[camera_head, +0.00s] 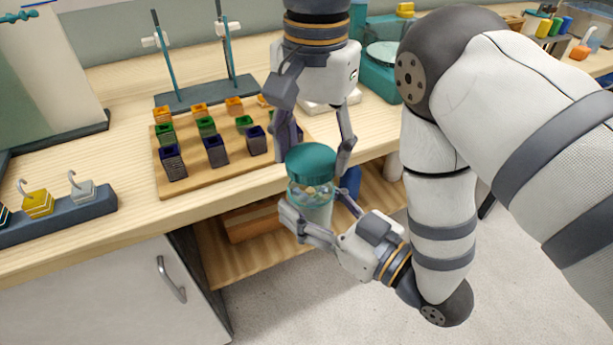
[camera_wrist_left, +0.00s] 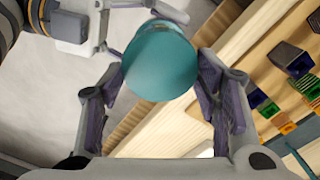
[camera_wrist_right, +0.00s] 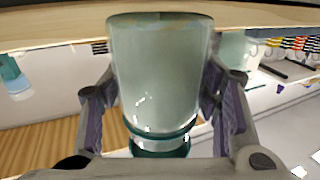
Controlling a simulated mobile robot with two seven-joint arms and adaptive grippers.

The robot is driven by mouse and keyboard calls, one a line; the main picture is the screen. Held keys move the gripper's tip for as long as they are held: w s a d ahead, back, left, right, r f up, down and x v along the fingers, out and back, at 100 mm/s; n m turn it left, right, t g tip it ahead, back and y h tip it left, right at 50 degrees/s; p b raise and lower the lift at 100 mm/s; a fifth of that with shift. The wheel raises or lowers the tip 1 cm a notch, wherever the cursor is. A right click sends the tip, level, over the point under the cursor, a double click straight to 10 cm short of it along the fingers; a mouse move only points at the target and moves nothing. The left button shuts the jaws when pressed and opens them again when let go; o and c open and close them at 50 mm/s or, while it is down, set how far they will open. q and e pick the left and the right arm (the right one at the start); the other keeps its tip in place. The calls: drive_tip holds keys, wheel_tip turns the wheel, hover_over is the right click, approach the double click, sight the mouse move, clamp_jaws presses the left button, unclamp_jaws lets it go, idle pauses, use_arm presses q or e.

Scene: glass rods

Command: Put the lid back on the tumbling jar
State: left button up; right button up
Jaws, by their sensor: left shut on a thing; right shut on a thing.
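The clear jar (camera_head: 316,205) is upright in front of the bench edge, with small pale and coloured pieces inside. My right gripper (camera_head: 314,208) is shut on its body from below right. In the right wrist view the jar (camera_wrist_right: 160,75) fills the space between the fingers. The teal lid (camera_head: 311,160) is over the jar's mouth. My left gripper (camera_head: 316,150) reaches down from above and is shut on the lid, which also shows in the left wrist view (camera_wrist_left: 160,62). The right wrist view shows a narrow band between the teal ring and lid; I cannot tell if it is seated.
A wooden board (camera_head: 180,185) with several orange, green and dark blue blocks is left of the jar. A weight rack (camera_head: 70,215) is at the left edge. A stand (camera_head: 215,92) and a teal scale (camera_head: 380,70) are behind. An open shelf (camera_head: 235,260) lies below.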

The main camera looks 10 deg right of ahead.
sight(311, 203)
use_arm(q)
drive_tip(key=shift+f, duration=0.35)
idle(0.6)
drive_tip(key=shift+f, duration=0.85)
drive_tip(key=shift+f, duration=0.55)
